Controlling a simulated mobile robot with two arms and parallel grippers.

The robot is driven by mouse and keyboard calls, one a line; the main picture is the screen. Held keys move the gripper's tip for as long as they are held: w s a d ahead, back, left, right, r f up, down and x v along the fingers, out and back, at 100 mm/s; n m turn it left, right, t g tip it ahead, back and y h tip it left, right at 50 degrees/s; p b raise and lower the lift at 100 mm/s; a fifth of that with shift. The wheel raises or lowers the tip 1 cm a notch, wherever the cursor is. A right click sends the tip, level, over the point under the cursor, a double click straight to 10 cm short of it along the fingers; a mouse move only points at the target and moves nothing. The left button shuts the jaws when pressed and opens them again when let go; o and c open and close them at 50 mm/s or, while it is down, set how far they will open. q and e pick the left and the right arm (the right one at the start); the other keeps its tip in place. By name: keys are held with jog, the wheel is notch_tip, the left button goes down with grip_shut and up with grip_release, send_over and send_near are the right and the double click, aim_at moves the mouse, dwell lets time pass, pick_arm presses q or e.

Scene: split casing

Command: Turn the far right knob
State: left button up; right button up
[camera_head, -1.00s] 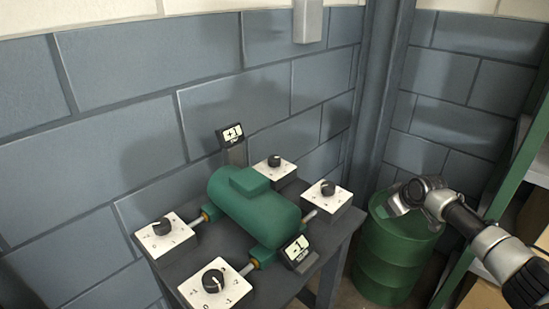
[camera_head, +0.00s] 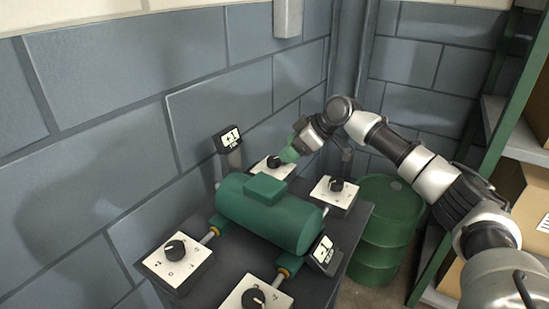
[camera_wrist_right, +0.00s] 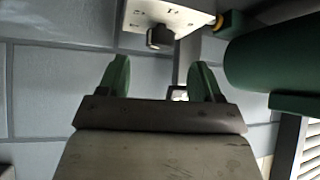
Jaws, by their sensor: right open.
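A black knob on a white box (camera_head: 273,161) sits at the far end of the dark table, behind the green casing (camera_head: 300,222). Another knob on a white box (camera_head: 336,185) sits to its right, at the table's right side. My right gripper (camera_head: 289,154) is beside the back knob with its green fingertips close to it; contact cannot be told in the head view. In the right wrist view the fingers (camera_wrist_right: 160,80) are open and empty, and a black knob (camera_wrist_right: 160,37) on a white plate lies beyond their tips, roughly between them. My left gripper is not in view.
Two more knob boxes stand nearer, one at the left (camera_head: 175,255) and one at the front (camera_head: 254,297). Two small displays, a back one (camera_head: 229,139) and a right one (camera_head: 323,252), flank the casing. A green barrel (camera_head: 385,225) and a shelf (camera_head: 520,148) stand at the right.

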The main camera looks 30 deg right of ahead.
aim_at(274, 160)
jog(key=x, duration=0.4)
jog(key=shift+w+a+f, duration=0.15)
jog(key=shift+a, duration=0.05)
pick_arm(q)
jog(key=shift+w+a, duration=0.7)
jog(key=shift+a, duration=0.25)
pick_arm(e)
jog(key=shift+w+a+f, duration=0.3)
jog(key=shift+w+f, duration=0.05)
jog(key=shift+f, duration=0.1)
